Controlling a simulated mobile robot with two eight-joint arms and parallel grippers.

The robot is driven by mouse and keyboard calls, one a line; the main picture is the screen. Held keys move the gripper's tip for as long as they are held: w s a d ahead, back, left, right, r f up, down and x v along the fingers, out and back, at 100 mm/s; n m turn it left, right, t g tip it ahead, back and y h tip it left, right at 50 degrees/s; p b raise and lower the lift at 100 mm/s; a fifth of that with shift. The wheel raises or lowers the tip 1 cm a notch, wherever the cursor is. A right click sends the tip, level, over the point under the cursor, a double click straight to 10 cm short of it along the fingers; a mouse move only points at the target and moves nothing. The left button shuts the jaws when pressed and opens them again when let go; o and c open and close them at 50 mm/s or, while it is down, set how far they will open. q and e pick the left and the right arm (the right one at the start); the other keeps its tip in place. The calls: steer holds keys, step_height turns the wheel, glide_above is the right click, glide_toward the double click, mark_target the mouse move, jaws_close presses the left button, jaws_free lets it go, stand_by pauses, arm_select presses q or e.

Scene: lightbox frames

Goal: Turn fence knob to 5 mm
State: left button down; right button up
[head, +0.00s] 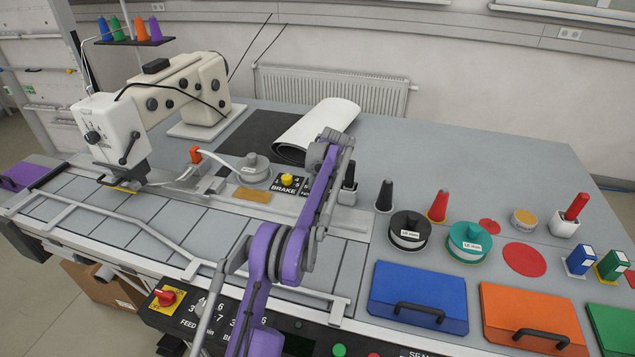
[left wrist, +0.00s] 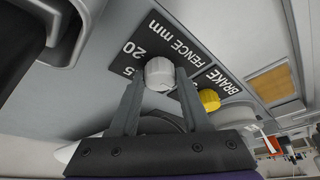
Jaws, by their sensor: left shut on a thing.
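The fence knob (left wrist: 159,70) is a pale grey round knob on a black plate lettered FENCE mm (left wrist: 165,38) in the left wrist view. The figure 20 and a partly cut-off figure ending in 5 show beside it. My left gripper (left wrist: 158,80) has its two grey fingers on opposite sides of the knob, shut on it. I cannot read where the knob's pointer stands. In the head view my purple left arm hides the knob and most of its plate. My right gripper is in neither view.
The yellow brake knob (left wrist: 209,99) sits close beside the fence knob; it also shows in the head view (head: 287,179). A sewing machine head (head: 110,130) stands at left. Spools, cones and lidded bins, including a blue bin (head: 418,292), fill the right side of the table.

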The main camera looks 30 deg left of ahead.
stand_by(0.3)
arm_select(q)
steer(key=shift+c, duration=1.8)
jaws_free()
steer(key=shift+r, duration=0.15)
steer(key=v, duration=1)
steer(key=shift+s+d+r, duration=0.15)
steer(key=shift+d+r, duration=0.05)
steer(key=shift+r, duration=0.05)
steer(key=shift+f, duration=0.1)
